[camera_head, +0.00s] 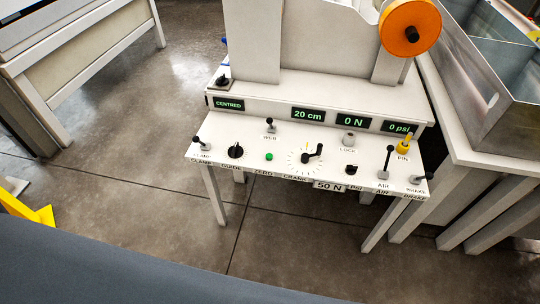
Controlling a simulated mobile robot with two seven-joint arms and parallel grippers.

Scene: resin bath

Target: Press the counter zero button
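A white machine with a sloping control panel (330,187) stands right of centre. A small round green button (269,157) sits on the panel above the label ZERO. Above it, a lit display (307,114) reads 20 cm. Nothing touches the button. Neither of my grippers shows in this view.
A black guide knob (236,151) is left of the button, a web lever (270,126) above it, and a crank dial (306,157) right. Several other levers line the panel ends. An orange roll (410,27) and metal bin (490,80) stand behind. Open floor (130,190) lies left.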

